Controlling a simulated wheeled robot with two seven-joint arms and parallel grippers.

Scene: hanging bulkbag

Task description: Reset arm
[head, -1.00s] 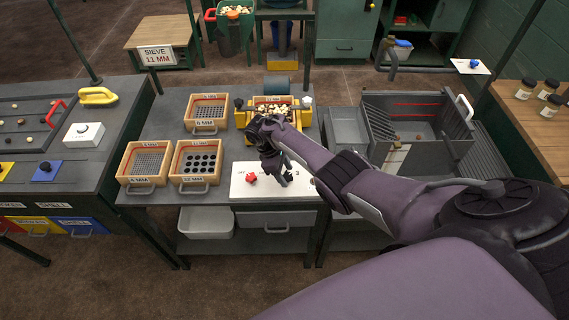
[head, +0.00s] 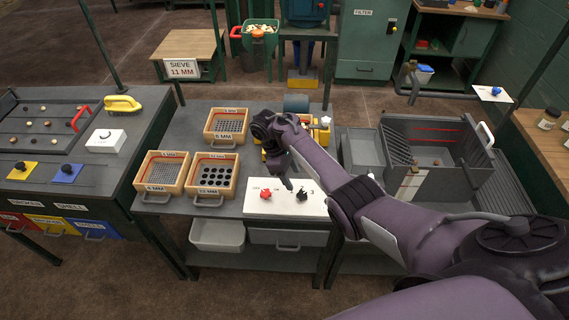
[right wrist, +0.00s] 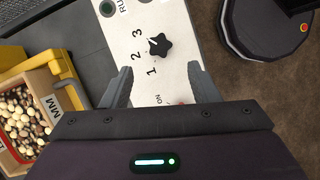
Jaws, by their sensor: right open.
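My right arm reaches in from the right in the head view. Its gripper (head: 288,182) is just above the white control panel (head: 253,207), near a black knob (head: 302,195). The right wrist view shows the two fingers (right wrist: 162,82) spread apart with nothing between them. The star-shaped black knob (right wrist: 159,47) lies beyond the fingertips, beside the numbers 1, 2 and 3. A red knob (head: 265,195) sits on the left of the panel. My left gripper is in neither view.
Sieve trays (head: 214,173) stand left of the panel. A yellow machine with a wooden box of nuts (right wrist: 25,118) is behind my right gripper, partly hidden by the arm. A grey bin (head: 430,150) stands to the right. A table with a yellow-handled brush (head: 122,103) is at left.

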